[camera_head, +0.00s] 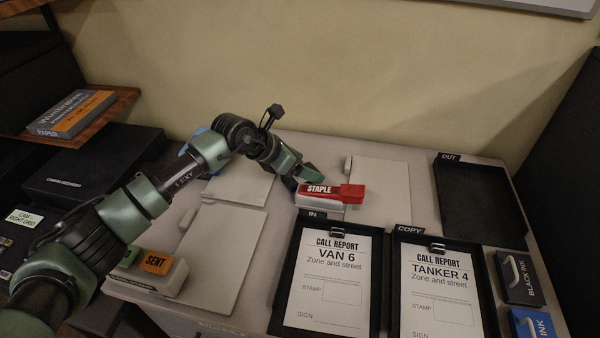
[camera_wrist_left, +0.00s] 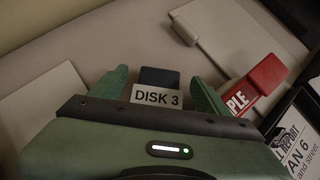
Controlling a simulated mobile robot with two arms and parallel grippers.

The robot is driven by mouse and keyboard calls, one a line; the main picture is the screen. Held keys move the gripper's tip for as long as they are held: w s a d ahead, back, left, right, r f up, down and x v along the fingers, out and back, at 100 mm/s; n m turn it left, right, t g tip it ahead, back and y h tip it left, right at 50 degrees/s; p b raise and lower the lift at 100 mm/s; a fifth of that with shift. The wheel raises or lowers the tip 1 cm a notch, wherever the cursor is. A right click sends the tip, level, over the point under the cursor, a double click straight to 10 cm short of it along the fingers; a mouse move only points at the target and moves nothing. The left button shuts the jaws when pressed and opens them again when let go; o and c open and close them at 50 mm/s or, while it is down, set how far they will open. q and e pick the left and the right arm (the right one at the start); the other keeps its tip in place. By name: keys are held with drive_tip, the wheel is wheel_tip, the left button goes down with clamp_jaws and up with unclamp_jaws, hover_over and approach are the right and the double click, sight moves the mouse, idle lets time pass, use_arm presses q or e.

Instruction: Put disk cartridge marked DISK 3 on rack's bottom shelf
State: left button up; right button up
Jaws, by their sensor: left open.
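The disk cartridge marked DISK 3 (camera_wrist_left: 158,78) is dark with a white label. In the left wrist view it lies on the desk between the two green fingers of my left gripper (camera_wrist_left: 159,88), with a gap at each side. In the head view my left gripper (camera_head: 303,178) is low over the desk behind the red stapler, and the cartridge is mostly hidden there. The gripper is open. A wooden shelf (camera_head: 118,103) at the far left may be part of the rack; I cannot make out its bottom shelf. My right gripper is out of view.
The red stapler (camera_head: 352,193) stands close to my left gripper. Black IN tray (camera_head: 291,262) and COPY tray (camera_head: 396,262) hold call reports. A paper box (camera_head: 72,113) lies on the wooden shelf, with a black box (camera_head: 95,174) below. An orange SENT stamp (camera_head: 157,262) is at front left.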

use_arm(q)
drive_tip(key=shift+x, duration=1.05)
drive_tip(key=shift+c, duration=0.3)
drive_tip(key=shift+r, duration=0.1)
clamp_jaws()
